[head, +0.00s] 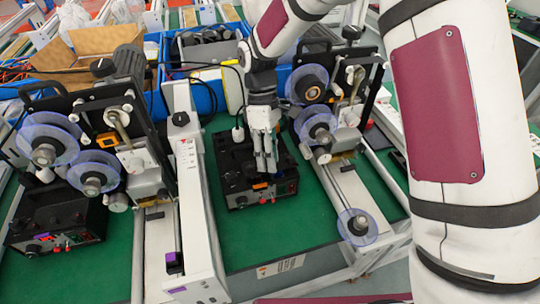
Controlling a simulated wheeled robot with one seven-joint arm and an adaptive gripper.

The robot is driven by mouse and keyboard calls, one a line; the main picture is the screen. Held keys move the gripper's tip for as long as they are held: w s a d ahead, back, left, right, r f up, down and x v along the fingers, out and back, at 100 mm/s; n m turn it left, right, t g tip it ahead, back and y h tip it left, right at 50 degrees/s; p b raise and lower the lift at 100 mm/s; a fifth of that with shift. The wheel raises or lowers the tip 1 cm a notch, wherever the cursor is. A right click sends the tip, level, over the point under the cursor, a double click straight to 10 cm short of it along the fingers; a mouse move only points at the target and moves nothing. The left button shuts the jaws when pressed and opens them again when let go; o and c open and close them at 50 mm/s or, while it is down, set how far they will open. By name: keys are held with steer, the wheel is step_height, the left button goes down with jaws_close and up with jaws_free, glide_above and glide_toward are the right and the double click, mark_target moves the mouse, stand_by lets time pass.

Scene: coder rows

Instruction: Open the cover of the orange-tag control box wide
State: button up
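The orange-tag control box (237,186) is a black box on the green bench between the two coder machines. Its orange tag (260,186) sits on its front edge, near red buttons and small knobs. My gripper (266,168) points down over the middle of the box, with its light grey fingers close together. I cannot tell whether the fingertips touch the box or its cover, or whether a small gap is left between them. The gripper hides part of the box top, and how far the cover is open is not clear.
A purple-tag control box (60,222) stands at the left. Coder machines with clear reels (48,142) (316,125) flank the orange-tag box. Blue bins (205,98) and a cardboard box (88,45) stand behind. Bare green bench (275,232) lies in front of the box.

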step_height(320, 180, up, 10)
stand_by(0.6)
